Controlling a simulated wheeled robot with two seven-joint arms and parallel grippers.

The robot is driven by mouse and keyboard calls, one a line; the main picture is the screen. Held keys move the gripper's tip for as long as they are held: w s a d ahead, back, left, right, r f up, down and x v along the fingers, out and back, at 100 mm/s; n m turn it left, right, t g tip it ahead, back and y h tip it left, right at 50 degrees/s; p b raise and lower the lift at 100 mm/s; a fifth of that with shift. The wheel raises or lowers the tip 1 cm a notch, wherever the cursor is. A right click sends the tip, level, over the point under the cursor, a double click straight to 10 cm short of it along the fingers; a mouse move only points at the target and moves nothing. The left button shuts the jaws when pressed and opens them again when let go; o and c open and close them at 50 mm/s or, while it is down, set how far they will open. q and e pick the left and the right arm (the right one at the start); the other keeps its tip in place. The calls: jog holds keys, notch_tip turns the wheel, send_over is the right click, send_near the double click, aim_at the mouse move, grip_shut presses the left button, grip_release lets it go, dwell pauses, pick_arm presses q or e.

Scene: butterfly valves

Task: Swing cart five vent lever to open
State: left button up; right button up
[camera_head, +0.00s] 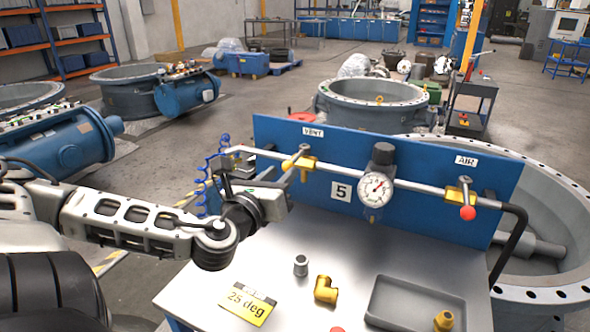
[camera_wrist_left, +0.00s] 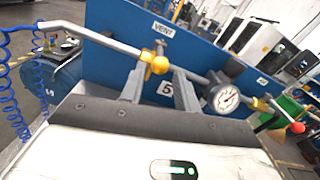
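The VENT valve (camera_head: 306,162) is a yellow fitting on the grey pipe of the blue panel marked 5. Its lever's yellow ball knob (camera_wrist_left: 160,65) points toward the left wrist camera. My left gripper (camera_head: 294,165) is at the VENT valve. In the left wrist view its two grey fingers are apart, one on each side of the yellow knob. I cannot tell whether either finger touches it. The lever's shaft is mostly hidden behind the knob and fingers. My right gripper is not in view.
A pressure gauge (camera_head: 375,189) and a red-knobbed AIR valve (camera_head: 467,212) sit farther right on the pipe. The steel cart top (camera_head: 290,228) holds a "25 deg" sign (camera_head: 247,302), a brass elbow (camera_head: 325,290), a grey fitting (camera_head: 300,265) and a grey tray (camera_head: 415,290). A blue coiled hose (camera_head: 212,185) hangs left.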

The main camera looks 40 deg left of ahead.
aim_at(295, 157)
pick_arm(q)
jog(key=b+x, duration=0.1)
jog(key=x, duration=0.2)
jog(key=shift+a+b, duration=0.15)
jog(key=shift+b, duration=0.2)
jog(key=shift+x, duration=2.2)
jog(key=shift+f, duration=0.1)
grip_shut()
